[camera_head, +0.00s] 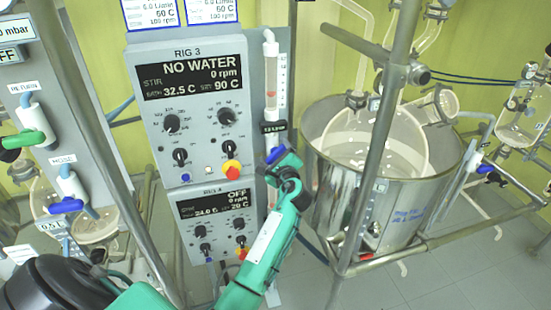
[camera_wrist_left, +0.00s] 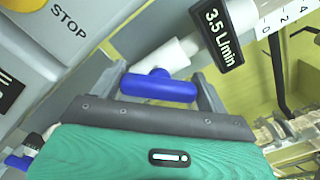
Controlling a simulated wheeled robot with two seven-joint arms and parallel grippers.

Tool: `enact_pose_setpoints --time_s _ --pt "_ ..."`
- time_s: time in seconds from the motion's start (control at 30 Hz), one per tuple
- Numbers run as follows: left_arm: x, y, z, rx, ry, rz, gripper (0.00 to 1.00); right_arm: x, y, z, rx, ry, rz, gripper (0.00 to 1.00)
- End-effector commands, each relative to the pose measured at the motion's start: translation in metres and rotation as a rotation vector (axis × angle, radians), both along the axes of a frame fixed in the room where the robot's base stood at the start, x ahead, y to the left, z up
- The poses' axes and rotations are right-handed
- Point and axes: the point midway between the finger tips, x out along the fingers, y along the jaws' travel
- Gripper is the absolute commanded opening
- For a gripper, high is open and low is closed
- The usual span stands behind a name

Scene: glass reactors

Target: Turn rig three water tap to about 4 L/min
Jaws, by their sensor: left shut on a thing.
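The rig 3 water tap has a blue handle (camera_head: 275,154) beside the right edge of the RIG 3 control box (camera_head: 190,110). In the left wrist view the blue handle (camera_wrist_left: 160,87) lies crosswise on a white pipe, between my fingers. My left gripper (camera_head: 279,160) is shut on this handle. A black flow tag (camera_wrist_left: 217,38) above the tap reads 3.5 L/min. The clear flow tube (camera_head: 270,75) stands above the tap, with a reddish float in it. The RIG 3 display (camera_head: 203,75) reads NO WATER, 0 rpm. My right gripper is not in view.
A large steel bath (camera_head: 335,190) with glassware stands close right of the tap, behind a metal post (camera_head: 377,150). The RIG 4 box (camera_head: 213,220) sits below the RIG 3 box. More taps with green (camera_head: 22,140) and blue (camera_head: 66,206) handles are at left.

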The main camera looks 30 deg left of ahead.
Motion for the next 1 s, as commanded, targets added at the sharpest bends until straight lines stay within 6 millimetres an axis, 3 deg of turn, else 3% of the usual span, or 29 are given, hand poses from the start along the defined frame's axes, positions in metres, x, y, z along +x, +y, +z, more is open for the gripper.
enact_pose_setpoints --time_s 0.7,0.73,0.8,0.83,1.0 --pt "-0.0003 -0.0002 -0.0016 -0.052 -0.058 -0.001 0.54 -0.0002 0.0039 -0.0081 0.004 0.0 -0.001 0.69" --pt "-0.0003 -0.0003 -0.0017 -0.052 -0.058 -0.001 0.8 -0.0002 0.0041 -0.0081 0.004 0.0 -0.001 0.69" --pt "-0.0003 -0.0003 -0.0016 -0.052 -0.058 -0.001 0.94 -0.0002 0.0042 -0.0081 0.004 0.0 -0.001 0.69" --pt "-0.0002 -0.0002 -0.0014 -0.052 -0.058 -0.001 0.98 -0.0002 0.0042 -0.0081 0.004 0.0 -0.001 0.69" --pt "-0.0002 -0.0001 -0.0009 -0.051 -0.059 -0.001 0.98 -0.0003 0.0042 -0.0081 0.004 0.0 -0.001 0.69"
